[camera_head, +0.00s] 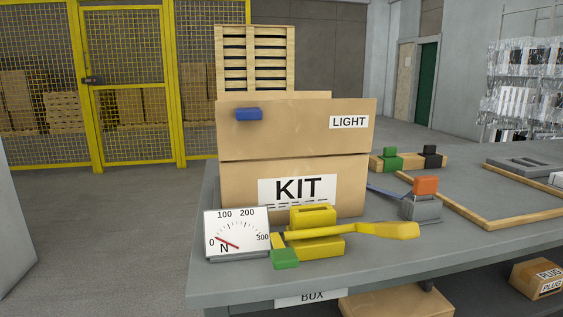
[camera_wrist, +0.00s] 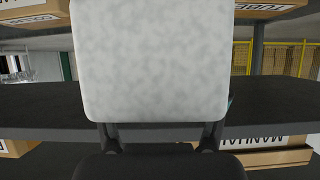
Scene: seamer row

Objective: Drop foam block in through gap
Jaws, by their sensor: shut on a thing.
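In the wrist view a large pale grey, mottled foam block (camera_wrist: 150,60) with rounded corners fills the upper middle. My gripper (camera_wrist: 158,138) is shut on it, with dark fingers reaching to its lower edge. The block hides much of what lies behind it. In the head view neither my gripper nor the block shows. A cardboard box marked KIT (camera_head: 240,185) stands on the grey table (camera_head: 375,265), with a panel marked LIGHT (camera_head: 290,125) above a dark seam. I cannot tell which opening is the gap.
A grey block with an orange top (camera_head: 425,187) and a wooden frame (camera_head: 480,219) are to the right. The wrist view shows a dark shelf (camera_wrist: 275,116) and a MANUAL box (camera_wrist: 265,157).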

